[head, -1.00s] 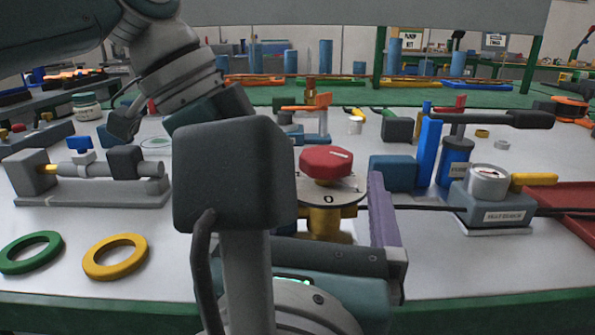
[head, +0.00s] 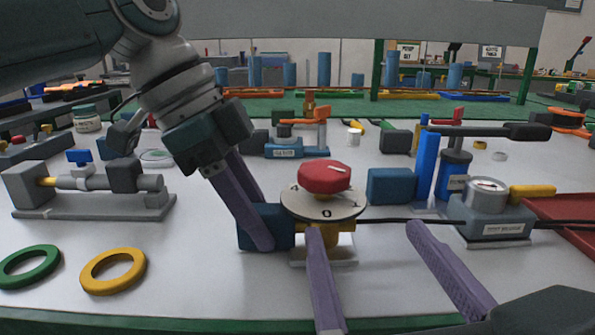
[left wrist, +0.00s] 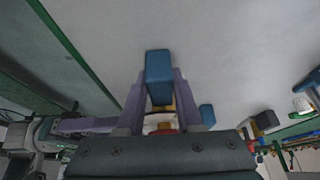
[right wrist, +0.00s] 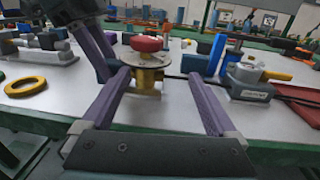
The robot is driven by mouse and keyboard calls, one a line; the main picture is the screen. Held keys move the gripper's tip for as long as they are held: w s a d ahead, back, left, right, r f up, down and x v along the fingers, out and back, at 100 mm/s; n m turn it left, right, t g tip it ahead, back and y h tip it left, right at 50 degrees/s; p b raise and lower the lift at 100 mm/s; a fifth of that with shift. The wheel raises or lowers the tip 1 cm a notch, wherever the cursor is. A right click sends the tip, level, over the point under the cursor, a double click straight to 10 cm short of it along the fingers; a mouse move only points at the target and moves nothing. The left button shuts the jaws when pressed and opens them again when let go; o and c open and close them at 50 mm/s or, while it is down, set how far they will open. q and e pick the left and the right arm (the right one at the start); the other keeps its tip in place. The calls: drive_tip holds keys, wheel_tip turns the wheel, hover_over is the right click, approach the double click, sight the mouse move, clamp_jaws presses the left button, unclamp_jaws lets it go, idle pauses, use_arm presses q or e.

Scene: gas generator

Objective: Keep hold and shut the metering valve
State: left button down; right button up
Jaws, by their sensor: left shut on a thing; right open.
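The metering valve has a red knob (head: 326,176) over a pale round dial plate (head: 322,206) on a brass body (head: 344,240). The dial's 0 faces the front. My left gripper (head: 258,222) is shut on a blue block (head: 278,226) at the valve's left side; the left wrist view shows this block (left wrist: 158,72) between the purple fingers. My right gripper (head: 365,232) is open and empty in front of the valve, below the knob. In the right wrist view the red knob (right wrist: 146,43) stands beyond and between its spread fingers, apart from them.
A second blue block (head: 391,186) and a blue upright bar (head: 426,165) stand right of the valve, beside a gauge unit (head: 488,208). A dark cable runs from the valve toward the gauge. Yellow (head: 112,270) and green (head: 28,266) rings lie front left. The front tabletop is mostly clear.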

sight(338, 184)
drive_tip(key=n+y, duration=0.1)
drive_tip(key=d+r+n+y, duration=0.1)
drive_tip(key=y, duration=0.1)
drive_tip(key=s+d+n+g+y, duration=0.1)
drive_tip(key=shift+r+y, duration=0.25)
drive_tip(key=shift+y, duration=0.05)
drive_tip(key=shift+s+r+n+g+y, duration=0.3)
drive_tip(key=shift+s+r+n+y, duration=0.15)
drive_tip(key=shift+y, duration=0.25)
drive_tip(key=shift+w, duration=0.1)
drive_tip(key=x, duration=1.1)
drive_tip(key=shift+w+a, duration=0.3)
drive_tip(key=shift+c, duration=0.3)
drive_tip(key=c, duration=1.3)
